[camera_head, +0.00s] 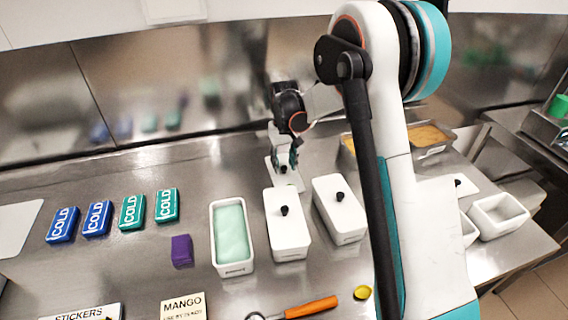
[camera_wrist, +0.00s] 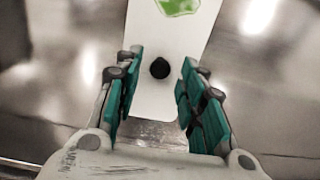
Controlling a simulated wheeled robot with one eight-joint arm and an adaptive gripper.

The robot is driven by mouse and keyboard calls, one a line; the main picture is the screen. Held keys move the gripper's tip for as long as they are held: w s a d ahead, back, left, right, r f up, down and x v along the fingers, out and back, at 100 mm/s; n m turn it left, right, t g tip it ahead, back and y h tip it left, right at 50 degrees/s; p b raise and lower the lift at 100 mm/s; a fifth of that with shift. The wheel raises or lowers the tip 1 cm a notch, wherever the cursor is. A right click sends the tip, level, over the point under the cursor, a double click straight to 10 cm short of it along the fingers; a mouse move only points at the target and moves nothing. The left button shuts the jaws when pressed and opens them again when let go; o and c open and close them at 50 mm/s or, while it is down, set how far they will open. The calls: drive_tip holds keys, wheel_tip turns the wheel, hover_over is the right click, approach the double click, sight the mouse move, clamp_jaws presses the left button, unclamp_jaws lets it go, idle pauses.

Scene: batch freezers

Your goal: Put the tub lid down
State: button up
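The white tub lid (camera_head: 291,182) appears to lie flat on the steel counter behind the tubs. In the wrist view the lid (camera_wrist: 150,100) shows a round black knob (camera_wrist: 160,68) and part of a green label. My gripper (camera_head: 285,160) is above the lid. In the wrist view its teal fingers (camera_wrist: 158,88) are spread on either side of the knob, with gaps between them and it. An uncovered white tub (camera_head: 235,270) with pale mint contents stands at front left of the lid.
Two lidded white tubs (camera_head: 287,230) (camera_head: 341,215) stand just in front. COLD packs (camera_head: 131,212) and a purple block (camera_head: 182,251) lie at left. An orange-handled tool (camera_head: 311,307) lies at the front. The counter left of the lid is clear.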

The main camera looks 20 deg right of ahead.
sight(284, 167)
drive_tip(key=s+r+t+p, duration=0.1)
drive_tip(key=s+r, duration=0.3)
drive_tip(key=r, duration=0.6)
drive_tip(key=s+r+t+p, duration=0.1)
drive_tip(key=s+r+p, duration=0.15)
drive_tip(key=r, duration=0.65)
drive_tip(key=s+r+t, duration=0.1)
drive_tip(key=s+r, duration=0.2)
drive_tip(key=s, duration=0.6)
drive_tip(key=s+r+t, duration=0.2)
drive_tip(key=s+r, duration=0.1)
drive_tip(key=s, duration=0.5)
drive_tip(key=s+f+t, duration=0.2)
drive_tip(key=s+f, duration=0.1)
drive_tip(key=s, duration=0.7)
drive_tip(key=shift+s+b, duration=0.15)
drive_tip(key=shift+b, duration=0.2)
